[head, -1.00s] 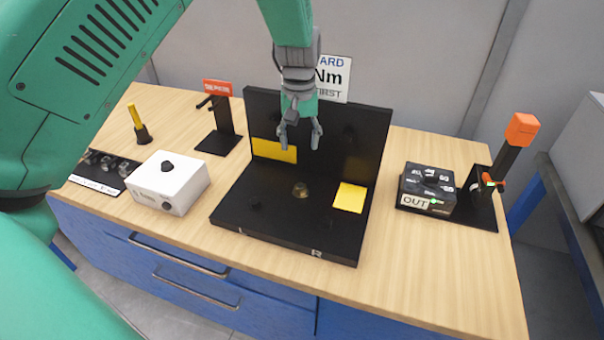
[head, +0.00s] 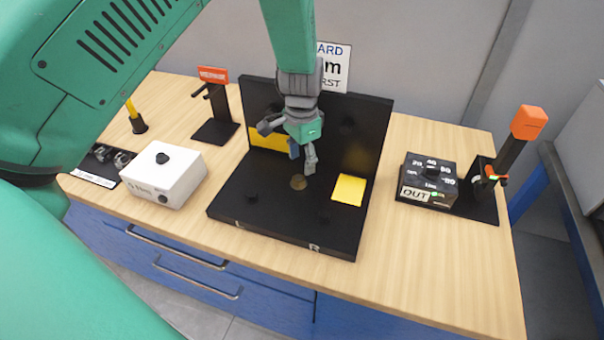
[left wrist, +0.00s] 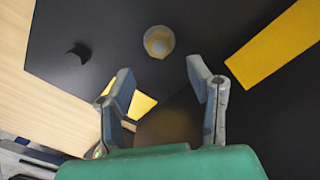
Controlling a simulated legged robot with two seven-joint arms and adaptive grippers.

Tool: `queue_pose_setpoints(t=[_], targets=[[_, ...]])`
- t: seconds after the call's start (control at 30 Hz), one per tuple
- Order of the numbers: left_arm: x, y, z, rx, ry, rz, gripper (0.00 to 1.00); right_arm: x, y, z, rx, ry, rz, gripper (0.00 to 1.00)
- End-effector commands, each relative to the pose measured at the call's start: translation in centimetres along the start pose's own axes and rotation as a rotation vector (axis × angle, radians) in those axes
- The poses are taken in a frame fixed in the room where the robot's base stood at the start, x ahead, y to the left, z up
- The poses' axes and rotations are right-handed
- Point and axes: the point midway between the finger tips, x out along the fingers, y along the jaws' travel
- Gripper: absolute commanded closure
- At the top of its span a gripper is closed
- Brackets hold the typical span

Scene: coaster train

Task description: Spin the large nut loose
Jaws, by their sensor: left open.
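A small brass-coloured round piece, seemingly the large nut (head: 298,182), sits on the flat base of the black L-shaped fixture (head: 285,226). My left gripper (head: 302,157) is open and points down just above and behind it, apart from it. In the left wrist view a pale ring with a yellowish centre, likely the nut (left wrist: 158,42), lies beyond and between the open fingertips (left wrist: 158,78). A blurred brownish round patch also shows between the fingers there; I cannot tell what it is. My right gripper is not in view.
A yellow pad (head: 348,190) lies on the base; another yellow panel (head: 268,139) is on the upright. A white box (head: 163,177) and black stand (head: 216,118) are left. A black dial box (head: 429,181) and orange-topped post (head: 510,150) are right. The front wood strip is clear.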

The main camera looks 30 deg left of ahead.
Motion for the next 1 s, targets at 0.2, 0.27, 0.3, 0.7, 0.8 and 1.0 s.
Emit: queue_pose_setpoints(t=[0.2, 0.27, 0.3, 0.7, 0.8, 1.0], targets=[[4.0, -0.1, 0.1, -0.002, -0.001, 0.001, 0.53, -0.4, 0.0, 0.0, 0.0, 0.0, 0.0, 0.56], [4.6, -0.1, 0.1, -0.002, 0.0, 0.001, 0.53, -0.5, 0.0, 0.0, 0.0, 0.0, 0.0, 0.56], [5.0, -0.1, 0.1, -0.002, -0.001, 0.001, 0.53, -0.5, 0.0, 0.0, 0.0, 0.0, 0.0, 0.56], [5.9, -0.1, 0.1, -0.002, 0.002, 0.0, 0.53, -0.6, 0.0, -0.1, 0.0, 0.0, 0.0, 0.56], [5.9, -0.1, 0.1, -0.002, 0.001, 0.0, 0.82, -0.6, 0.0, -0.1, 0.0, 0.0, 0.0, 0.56], [5.8, -0.1, 0.0, -0.003, 0.002, 0.0, 1.0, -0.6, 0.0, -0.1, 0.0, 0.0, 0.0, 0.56]])
